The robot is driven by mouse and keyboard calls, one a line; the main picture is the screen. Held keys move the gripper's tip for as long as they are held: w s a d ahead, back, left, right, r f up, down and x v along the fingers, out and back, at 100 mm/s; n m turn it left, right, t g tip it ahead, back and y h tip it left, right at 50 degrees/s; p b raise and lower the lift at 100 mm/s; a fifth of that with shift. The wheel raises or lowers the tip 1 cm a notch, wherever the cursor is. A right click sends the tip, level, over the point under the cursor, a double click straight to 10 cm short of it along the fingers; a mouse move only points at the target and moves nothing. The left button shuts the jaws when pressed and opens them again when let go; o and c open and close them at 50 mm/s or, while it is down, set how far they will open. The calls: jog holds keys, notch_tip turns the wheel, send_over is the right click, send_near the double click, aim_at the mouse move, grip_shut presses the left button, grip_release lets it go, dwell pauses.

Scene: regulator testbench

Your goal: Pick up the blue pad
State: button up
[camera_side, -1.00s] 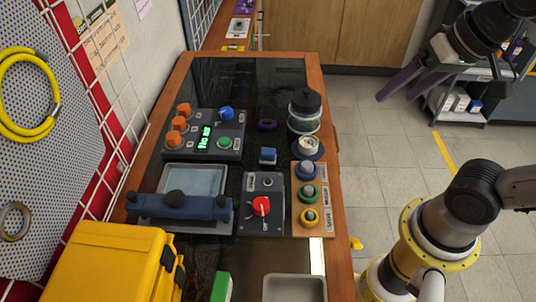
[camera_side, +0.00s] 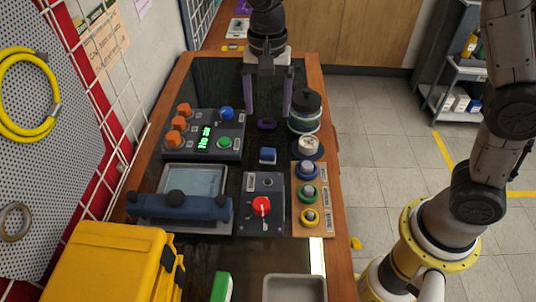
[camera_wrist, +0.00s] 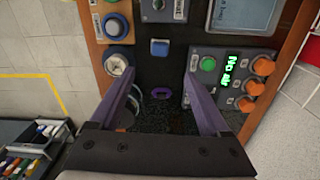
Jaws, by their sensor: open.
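The blue pad (camera_side: 268,156) is a small blue block on the dark bench top, between the control box and the row of knobs. It also shows in the wrist view (camera_wrist: 159,48), above the gap between my fingers. My gripper (camera_side: 267,112) has two purple fingers spread apart and pointing down, over the far part of the bench. It is open and empty, and apart from the pad. In the wrist view my fingers (camera_wrist: 166,86) reach up toward the pad from below.
A purple ring (camera_side: 267,125) lies near my fingertips. A lidded jar (camera_side: 304,112) stands close to the right finger. The control box (camera_side: 204,135) with orange knobs is left of the pad; a switch box (camera_side: 262,220) with a red knob is nearer the camera.

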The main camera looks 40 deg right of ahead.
aim_at(268, 150)
notch_tip(268, 150, down, 13)
jog(key=shift+d+f, duration=0.1)
dwell(0.5)
grip_shut()
dwell(0.3)
